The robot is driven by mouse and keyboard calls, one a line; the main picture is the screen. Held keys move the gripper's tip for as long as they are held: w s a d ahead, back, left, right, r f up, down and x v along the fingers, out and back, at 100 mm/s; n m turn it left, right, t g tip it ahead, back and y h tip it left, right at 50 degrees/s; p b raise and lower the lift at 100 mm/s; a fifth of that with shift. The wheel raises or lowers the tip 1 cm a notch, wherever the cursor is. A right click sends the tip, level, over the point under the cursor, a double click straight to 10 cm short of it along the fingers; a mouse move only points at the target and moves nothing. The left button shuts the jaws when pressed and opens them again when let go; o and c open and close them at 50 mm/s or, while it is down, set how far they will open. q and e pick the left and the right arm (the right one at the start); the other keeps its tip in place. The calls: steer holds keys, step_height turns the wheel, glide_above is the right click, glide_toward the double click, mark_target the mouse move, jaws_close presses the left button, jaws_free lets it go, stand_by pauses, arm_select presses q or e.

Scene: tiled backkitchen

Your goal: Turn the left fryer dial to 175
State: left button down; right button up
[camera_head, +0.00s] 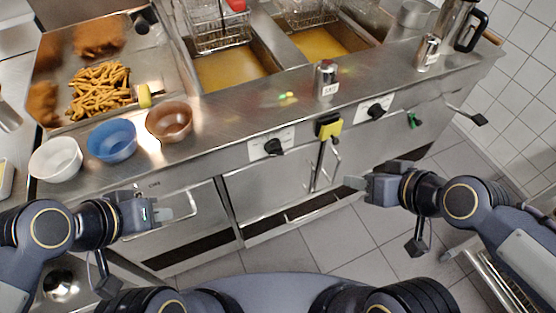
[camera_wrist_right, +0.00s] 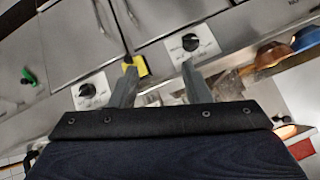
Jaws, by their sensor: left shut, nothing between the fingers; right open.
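The left fryer dial (camera_head: 273,146) is a black knob on a white plate on the fryer's front panel. It also shows in the right wrist view (camera_wrist_right: 190,42), above the fingertips. Its markings are too small to read. The right dial (camera_head: 376,110) is a similar knob further right, also in the right wrist view (camera_wrist_right: 87,90). My right gripper (camera_head: 355,183) is open and empty, in front of the fryer and apart from both dials. My left gripper (camera_head: 180,213) is shut and empty at the lower left, before the cabinet front, away from the dials.
A yellow piece (camera_head: 329,126) sits on the panel between the dials. The counter holds white (camera_head: 55,160), blue (camera_head: 111,140) and brown (camera_head: 169,121) bowls, a tray of fries (camera_head: 98,90) and shakers (camera_head: 326,80). Fryer baskets (camera_head: 217,28) stand behind. The floor before the fryer is clear.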

steer(key=o, duration=0.4)
steer(key=w+a+f+n+t+b, duration=0.1)
steer(key=w+a+f+n+b, duration=0.1)
steer(key=f, duration=0.1)
steer(key=w+a+f+n+t+b, duration=0.1)
steer(key=w+a+f+n+b, duration=0.1)
steer(key=w+f, duration=0.1)
steer(key=w+a+f+n+t+b, duration=0.1)
steer(key=w+a+f+n+b, duration=0.1)
steer(key=a+f+b, duration=0.1)
steer(key=shift+w+a+f+y, duration=0.1)
steer(key=shift+w+f+y, duration=0.1)
steer(key=shift+f, duration=0.15)
steer(key=shift+w+f+y, duration=0.1)
steer(key=shift+f+y, duration=0.1)
steer(key=shift+f, duration=0.15)
steer(key=shift+c, duration=0.2)
steer(key=n+t+y+b, duration=0.1)
steer(key=n+t+b, duration=0.55)
steer(key=n, duration=0.25)
glide_toward(278, 153)
steer(key=w, duration=0.3)
steer(key=shift+g, duration=0.35)
steer(key=x, duration=0.3)
steer(key=a+b+x, duration=0.1)
steer(key=x, duration=0.3)
steer(key=shift+s, duration=0.1)
arm_select(q)
step_height(278, 153, down, 17)
